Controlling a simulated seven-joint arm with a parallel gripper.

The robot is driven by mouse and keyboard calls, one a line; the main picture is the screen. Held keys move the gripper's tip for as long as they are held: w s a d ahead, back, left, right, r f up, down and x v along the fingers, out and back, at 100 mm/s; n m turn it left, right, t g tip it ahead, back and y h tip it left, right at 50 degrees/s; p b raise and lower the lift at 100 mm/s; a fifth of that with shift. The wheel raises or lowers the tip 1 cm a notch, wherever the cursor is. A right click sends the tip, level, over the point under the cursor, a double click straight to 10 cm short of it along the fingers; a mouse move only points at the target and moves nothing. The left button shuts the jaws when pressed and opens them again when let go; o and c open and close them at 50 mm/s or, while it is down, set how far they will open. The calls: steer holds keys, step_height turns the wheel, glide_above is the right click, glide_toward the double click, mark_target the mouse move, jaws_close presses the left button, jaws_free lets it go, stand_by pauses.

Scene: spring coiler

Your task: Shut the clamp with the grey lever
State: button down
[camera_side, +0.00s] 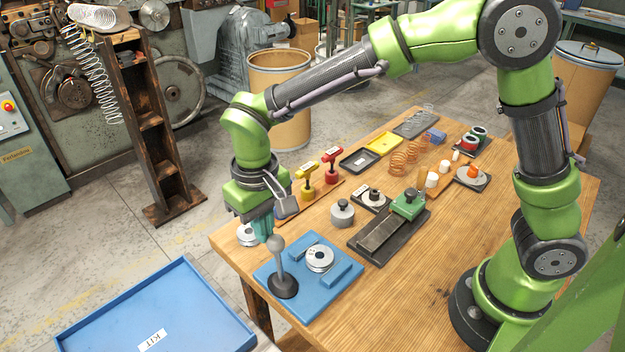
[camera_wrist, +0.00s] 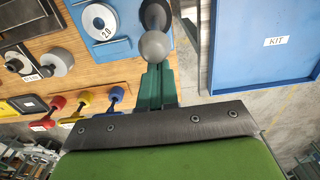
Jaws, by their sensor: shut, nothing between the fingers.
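The grey lever (camera_side: 279,262) stands nearly upright on a dark round base, with a ball knob on top. It is at the left corner of the blue clamp plate (camera_side: 330,262). In the wrist view the knob (camera_wrist: 154,46) lies just beyond my fingertips. A silver disc (camera_side: 319,258) sits on the plate between blue blocks; it also shows in the wrist view (camera_wrist: 100,20), marked 20. My gripper (camera_side: 264,234), with teal fingers, is shut and empty, beside the knob on its upper left. I cannot tell whether the fingers touch the knob.
A blue KIT tray (camera_side: 205,318) is at the lower left, off the table. Red (camera_side: 331,165) and yellow (camera_side: 307,182) handles stand on a board behind my gripper. A grey knobbed weight (camera_side: 342,213) and a dark fixture with a green block (camera_side: 407,204) stand farther right.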

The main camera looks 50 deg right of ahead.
mark_target(279, 241)
steer(key=shift+s, duration=1.55)
steer(key=shift+s+f, duration=0.2)
steer(key=shift+s, duration=0.45)
steer(key=shift+w, duration=0.2)
